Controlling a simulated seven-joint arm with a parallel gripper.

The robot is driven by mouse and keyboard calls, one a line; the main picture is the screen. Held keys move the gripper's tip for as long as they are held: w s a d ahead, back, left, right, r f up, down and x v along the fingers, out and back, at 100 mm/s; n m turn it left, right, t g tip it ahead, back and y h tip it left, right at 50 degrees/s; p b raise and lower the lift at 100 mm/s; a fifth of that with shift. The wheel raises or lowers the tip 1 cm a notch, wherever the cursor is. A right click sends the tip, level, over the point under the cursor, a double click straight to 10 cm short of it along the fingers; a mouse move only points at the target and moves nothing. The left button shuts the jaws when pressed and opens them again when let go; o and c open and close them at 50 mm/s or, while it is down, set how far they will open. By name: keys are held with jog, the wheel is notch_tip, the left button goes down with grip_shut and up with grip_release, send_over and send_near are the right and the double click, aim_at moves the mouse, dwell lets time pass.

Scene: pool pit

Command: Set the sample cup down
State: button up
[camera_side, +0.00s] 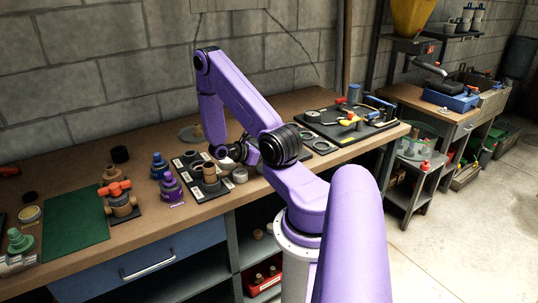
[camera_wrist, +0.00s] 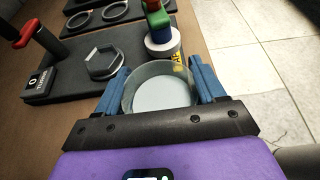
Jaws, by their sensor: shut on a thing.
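The sample cup (camera_wrist: 160,93) is a round, grey, open-topped cup with a pale inside, seen from above in the wrist view. My gripper (camera_wrist: 160,84) has a blue finger on each side of it and is shut on it. In the side view my gripper (camera_side: 238,152) is low over the middle of the bench, largely hidden by my dark wrist. I cannot tell whether the cup's base touches a surface.
In the wrist view a dark board (camera_wrist: 70,58) holds a hexagonal ring (camera_wrist: 104,62). A white roll (camera_wrist: 163,41) and a labelled block (camera_wrist: 38,82) are nearby. In the side view, several fittings, including an orange-handled valve (camera_side: 119,200), crowd the bench's (camera_side: 205,207) left half.

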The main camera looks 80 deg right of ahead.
jog(key=shift+f, duration=0.15)
jog(key=o, duration=1.2)
jog(key=shift+c, duration=0.2)
jog(key=shift+w+r, duration=0.1)
jog(key=shift+r, duration=0.1)
jog(key=v, duration=0.7)
jog(key=shift+a, duration=0.1)
jog(key=shift+w+r, duration=0.1)
jog(key=shift+a, duration=0.1)
